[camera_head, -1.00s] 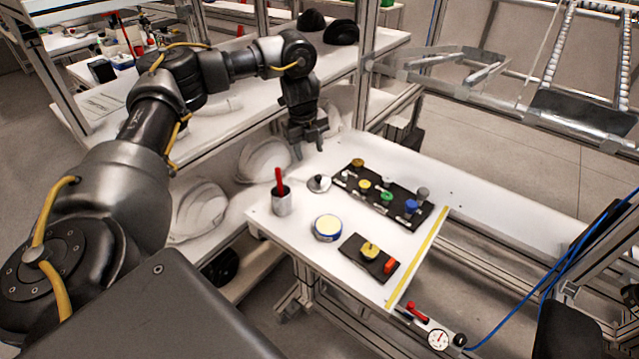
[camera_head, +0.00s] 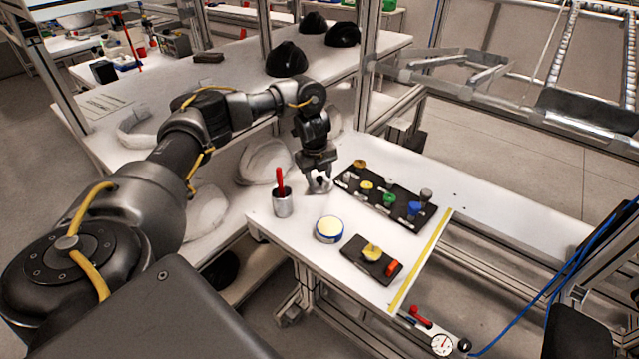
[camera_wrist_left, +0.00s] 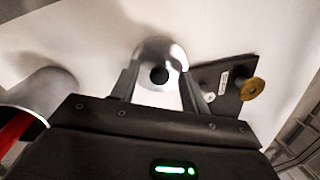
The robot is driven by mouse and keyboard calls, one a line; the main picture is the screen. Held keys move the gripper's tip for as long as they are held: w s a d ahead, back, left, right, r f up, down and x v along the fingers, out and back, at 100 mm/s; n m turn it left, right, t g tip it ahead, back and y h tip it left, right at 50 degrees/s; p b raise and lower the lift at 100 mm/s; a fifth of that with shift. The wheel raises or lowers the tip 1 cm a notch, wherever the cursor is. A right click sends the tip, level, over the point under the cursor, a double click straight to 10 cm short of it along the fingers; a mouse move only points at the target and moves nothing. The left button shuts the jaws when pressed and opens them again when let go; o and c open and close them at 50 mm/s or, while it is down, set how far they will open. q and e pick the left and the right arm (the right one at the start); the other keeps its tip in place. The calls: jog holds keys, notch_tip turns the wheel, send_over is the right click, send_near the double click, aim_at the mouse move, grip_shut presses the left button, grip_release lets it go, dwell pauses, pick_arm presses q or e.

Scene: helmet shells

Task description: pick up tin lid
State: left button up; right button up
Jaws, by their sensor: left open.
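The tin lid, a round silvery disc with a dark knob, lies on the white table; it shows in the left wrist view (camera_wrist_left: 172,53) and partly under my gripper in the head view (camera_head: 318,187). My left gripper (camera_head: 320,176) is open just above it, pointing down. In the left wrist view its two fingers (camera_wrist_left: 158,85) stand on either side of the lid's dark centre, with nothing clearly gripped. The open round tin (camera_head: 328,229), blue with a pale yellow top, stands nearer the front of the table. My right gripper is not in view.
A metal cup (camera_head: 283,203) with a red handle stands left of the lid. A black board (camera_head: 376,205) with several coloured knobs lies to its right. A smaller black board (camera_head: 366,262) lies at the front. White helmet shells (camera_head: 262,165) are on a shelf behind.

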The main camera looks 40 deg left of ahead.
pick_arm(q)
jog(key=shift+c, duration=0.4)
grip_shut()
jog(key=shift+r, duration=0.1)
